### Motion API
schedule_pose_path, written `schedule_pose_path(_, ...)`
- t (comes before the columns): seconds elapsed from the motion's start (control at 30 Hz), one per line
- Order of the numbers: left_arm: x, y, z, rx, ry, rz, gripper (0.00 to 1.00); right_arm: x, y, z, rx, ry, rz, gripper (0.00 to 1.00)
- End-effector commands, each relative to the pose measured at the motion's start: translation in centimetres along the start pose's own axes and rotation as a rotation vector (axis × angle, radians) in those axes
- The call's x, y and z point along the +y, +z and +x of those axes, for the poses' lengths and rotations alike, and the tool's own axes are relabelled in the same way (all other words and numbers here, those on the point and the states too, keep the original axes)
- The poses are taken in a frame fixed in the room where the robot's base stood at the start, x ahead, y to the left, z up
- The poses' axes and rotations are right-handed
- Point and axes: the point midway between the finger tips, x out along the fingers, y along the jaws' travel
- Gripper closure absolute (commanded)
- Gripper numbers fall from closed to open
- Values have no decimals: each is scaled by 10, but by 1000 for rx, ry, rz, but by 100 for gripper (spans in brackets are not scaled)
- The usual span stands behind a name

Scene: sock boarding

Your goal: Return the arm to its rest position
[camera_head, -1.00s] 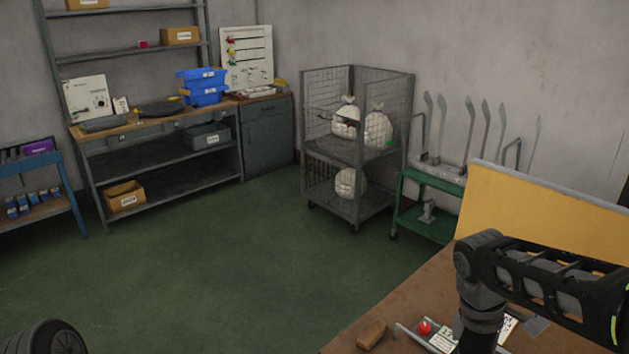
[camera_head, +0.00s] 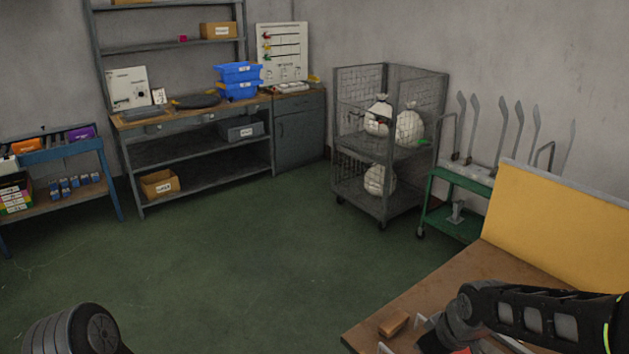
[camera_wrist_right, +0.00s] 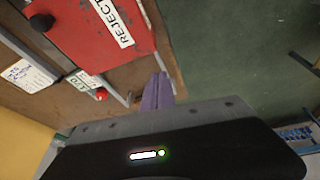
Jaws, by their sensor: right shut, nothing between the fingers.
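My right arm (camera_head: 535,312) comes in at the lower right of the head view, low over the brown table; its gripper is not clear there. In the right wrist view my right gripper (camera_wrist_right: 160,88) shows as two purple-grey fingers, side by side, shut and empty. They point over the table's edge near a red bin (camera_wrist_right: 92,30) marked REJECT, apart from it as far as I can tell. Of my left arm, only a round dark joint (camera_head: 75,330) shows at the lower left of the head view; its gripper is out of view.
The brown table (camera_head: 470,277) has a yellow panel (camera_head: 570,225) behind it and a wooden block (camera_head: 393,324) near its edge. A red button (camera_wrist_right: 101,94) and cards lie by the bin. A wire cage cart (camera_head: 388,150) and shelving stand farther back. The green floor is clear.

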Motion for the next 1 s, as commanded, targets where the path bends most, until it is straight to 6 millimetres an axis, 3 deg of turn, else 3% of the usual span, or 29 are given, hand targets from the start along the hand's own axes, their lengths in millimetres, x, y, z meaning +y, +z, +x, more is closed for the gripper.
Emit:
schedule_pose_path(0.1, 0, 0, 0, 0, 0, 0, 50, -45, -8, 66, 86, -86, 177, 100)
schedule_pose_path(0.17, 0, 0, 0, 0, 0, 0, 50, -75, -1, 106, 113, -135, 304, 100)
schedule_pose_path(0.2, 0, 0, 0, 0, 0, 0, 50, -95, 10, 130, 119, -161, 393, 100)
schedule_pose_path(0.3, 0, 0, 0, 0, 0, 0, 50, -143, 53, 179, 78, -202, 568, 100)
schedule_pose_path(0.4, 0, 0, 0, 0, 0, 0, 50, -185, 104, 207, -10, -224, 652, 100)
schedule_pose_path(0.5, 0, 0, 0, 0, 0, 0, 50, -219, 146, 217, -113, -252, 664, 100)
schedule_pose_path(0.63, 0, 0, 0, 0, 0, 0, 50, -246, 179, 222, -202, -282, 659, 100)
schedule_pose_path(0.73, 0, 0, 0, 0, 0, 0, 50, -253, 188, 224, -226, -290, 657, 100)
schedule_pose_path(1.0, 0, 0, 0, 0, 0, 0, 50, -253, 189, 224, -227, -291, 656, 100)
